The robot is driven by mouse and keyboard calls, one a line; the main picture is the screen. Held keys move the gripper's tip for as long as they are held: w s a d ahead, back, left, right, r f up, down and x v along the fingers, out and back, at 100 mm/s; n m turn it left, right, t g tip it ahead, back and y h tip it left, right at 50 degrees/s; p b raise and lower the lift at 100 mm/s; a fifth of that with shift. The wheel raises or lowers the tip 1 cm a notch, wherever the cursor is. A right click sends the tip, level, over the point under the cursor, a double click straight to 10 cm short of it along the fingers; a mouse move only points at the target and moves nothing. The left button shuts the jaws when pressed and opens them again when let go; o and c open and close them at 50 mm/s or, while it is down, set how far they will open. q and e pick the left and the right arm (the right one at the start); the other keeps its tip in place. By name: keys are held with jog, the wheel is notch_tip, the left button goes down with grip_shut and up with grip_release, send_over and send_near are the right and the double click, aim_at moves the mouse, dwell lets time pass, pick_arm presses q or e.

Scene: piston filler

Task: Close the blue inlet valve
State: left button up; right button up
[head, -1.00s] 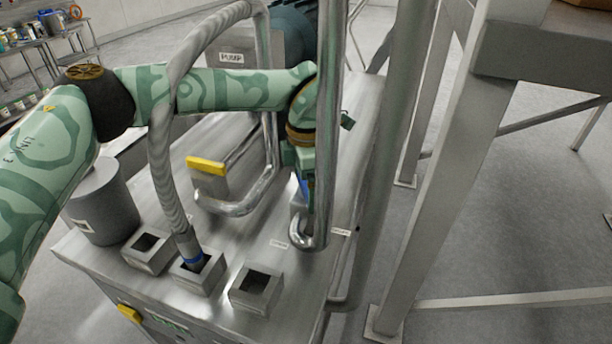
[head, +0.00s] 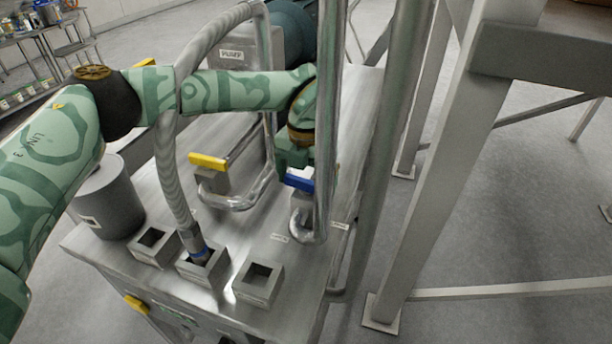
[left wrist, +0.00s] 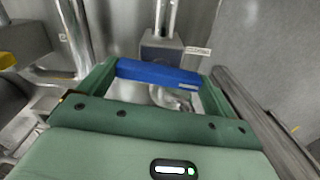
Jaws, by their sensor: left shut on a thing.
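The blue inlet valve handle (head: 298,182) is a short blue bar on a metal pipe fitting on the steel machine top. It lies crosswise in the head view, roughly in line with the yellow handle to its left. A vertical steel pipe hides its right end. My left gripper (head: 296,165) is at the handle, its tips partly behind that pipe. In the left wrist view the blue handle (left wrist: 165,75) spans between the two green fingers (left wrist: 160,80), and the gripper is shut on it. My right gripper is not in view.
The yellow-handled valve (head: 208,161) stands left of the blue one. A grey hose (head: 168,170) runs down into one of the square sockets in front. Steel posts (head: 440,170) stand close on the right. The pump (head: 235,55) is behind.

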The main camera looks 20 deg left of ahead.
aim_at(306, 180)
pick_arm(q)
jog(key=shift+r+n, duration=0.1)
jog(key=shift+n, duration=0.5)
jog(key=shift+w, duration=0.1)
jog(key=o, duration=0.7)
notch_tip(306, 180, up, 16)
jog(key=shift+r, duration=0.15)
